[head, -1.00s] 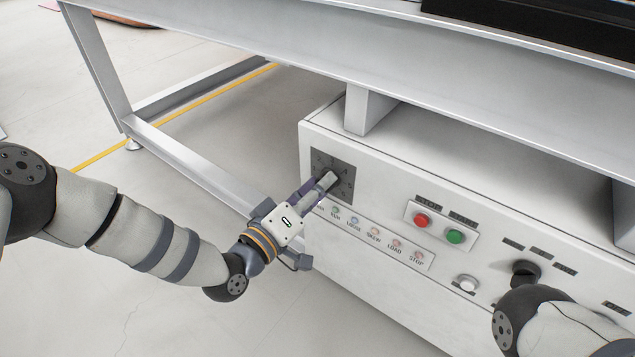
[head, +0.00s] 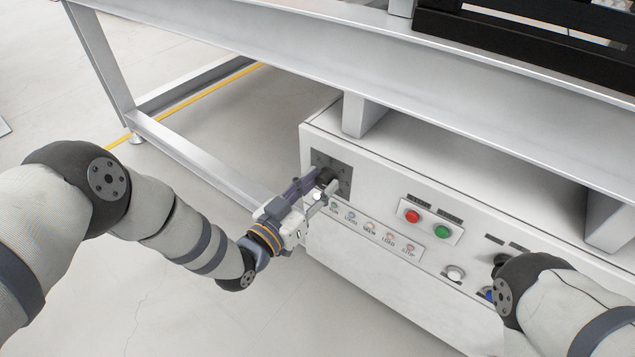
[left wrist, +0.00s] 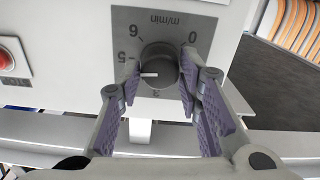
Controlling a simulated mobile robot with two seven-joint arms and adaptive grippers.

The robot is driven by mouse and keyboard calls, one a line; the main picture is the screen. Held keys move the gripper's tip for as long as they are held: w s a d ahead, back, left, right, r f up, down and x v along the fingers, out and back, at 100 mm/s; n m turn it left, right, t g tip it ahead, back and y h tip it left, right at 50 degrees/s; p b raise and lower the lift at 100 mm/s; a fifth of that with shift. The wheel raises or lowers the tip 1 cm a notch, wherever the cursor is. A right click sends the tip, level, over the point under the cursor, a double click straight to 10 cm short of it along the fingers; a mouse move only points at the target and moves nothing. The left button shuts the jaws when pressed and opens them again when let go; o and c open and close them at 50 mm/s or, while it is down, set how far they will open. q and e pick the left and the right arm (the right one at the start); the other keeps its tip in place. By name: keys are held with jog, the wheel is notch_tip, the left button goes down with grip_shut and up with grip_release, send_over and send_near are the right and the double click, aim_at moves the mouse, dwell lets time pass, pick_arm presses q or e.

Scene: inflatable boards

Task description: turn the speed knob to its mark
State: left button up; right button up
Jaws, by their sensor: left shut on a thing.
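The speed knob (head: 325,174) is a dark round knob on a grey dial plate (head: 345,185) at the left end of the white control box's front. In the left wrist view the knob (left wrist: 160,66) shows upside down under "m/min", with 0, 6, 5 and 3 among the numbers around it. A short white pointer line on its face points left in that picture, on the side of the 5 and 3. My left gripper (head: 319,187) is at the dial. Its two purple-padded fingers (left wrist: 160,80) are shut on the knob from both sides. My right gripper is out of view.
Right of the dial are a label strip with small lamps (head: 370,227), a red button (head: 412,216) and a green button (head: 442,232). A white knob (head: 455,273) is lower right. The frame beam (head: 480,125) runs above the box. My right arm covers the box's right part.

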pick_arm(q)
jog(key=shift+r+m, duration=0.15)
jog(key=shift+m, duration=0.45)
jog(key=o, duration=1.2)
jog(key=v, duration=1.2)
